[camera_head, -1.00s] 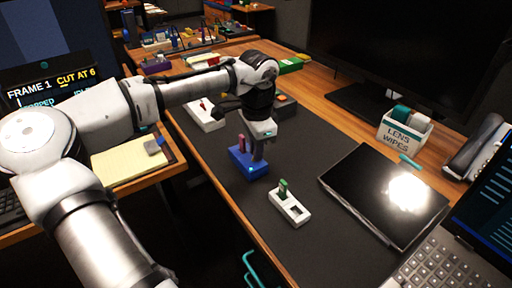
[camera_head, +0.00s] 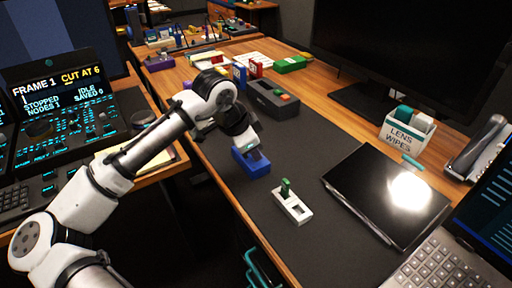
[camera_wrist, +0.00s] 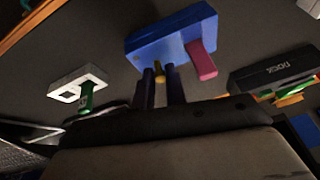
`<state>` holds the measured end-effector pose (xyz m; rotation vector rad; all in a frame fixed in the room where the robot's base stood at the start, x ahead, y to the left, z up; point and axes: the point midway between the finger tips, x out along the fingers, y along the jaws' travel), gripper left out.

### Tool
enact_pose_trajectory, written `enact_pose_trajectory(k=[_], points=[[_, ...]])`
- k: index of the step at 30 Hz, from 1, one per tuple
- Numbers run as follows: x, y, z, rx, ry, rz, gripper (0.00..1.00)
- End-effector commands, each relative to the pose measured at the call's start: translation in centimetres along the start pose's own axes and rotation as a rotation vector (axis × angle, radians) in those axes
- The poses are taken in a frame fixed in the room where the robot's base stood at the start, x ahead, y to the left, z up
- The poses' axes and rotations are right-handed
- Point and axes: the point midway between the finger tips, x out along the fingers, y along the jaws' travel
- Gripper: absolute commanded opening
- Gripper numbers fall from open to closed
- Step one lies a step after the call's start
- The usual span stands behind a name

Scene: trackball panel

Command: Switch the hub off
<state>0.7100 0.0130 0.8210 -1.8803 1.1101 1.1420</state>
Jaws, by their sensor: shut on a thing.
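A blue box (camera_head: 252,168), which may be the hub, sits on the dark desk mat below my gripper (camera_head: 250,147). In the wrist view the blue box (camera_wrist: 160,38) carries a pink upright piece (camera_wrist: 203,62) and a small yellow piece (camera_wrist: 159,73). My gripper's dark fingers (camera_wrist: 160,80) stand on either side of the yellow piece, shut on it, close to the box. In the head view my gripper hides the yellow piece, and the pink piece cannot be made out. No label shows on the blue box.
A white two-slot block (camera_head: 292,207) with a green piece (camera_head: 285,186) stands nearby. A dark dock (camera_head: 272,100) lies behind. A black tablet (camera_head: 385,195), a lens wipes box (camera_head: 405,130) and a laptop (camera_head: 450,250) are at right. The mat between is clear.

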Motion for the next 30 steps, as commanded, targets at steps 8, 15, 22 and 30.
enact_pose_trajectory(k=[8, 15, 22, 30], points=[[0.3, 0.2, 1.0, -0.009, 0.191, -0.031, 0.0], [0.2, 0.3, 1.4, -0.012, 0.299, -0.053, 0.0], [0.1, 0.3, 1.6, -0.012, 0.349, -0.062, 0.0], [0.1, 0.3, 1.6, -0.012, 0.361, -0.064, 0.0]])
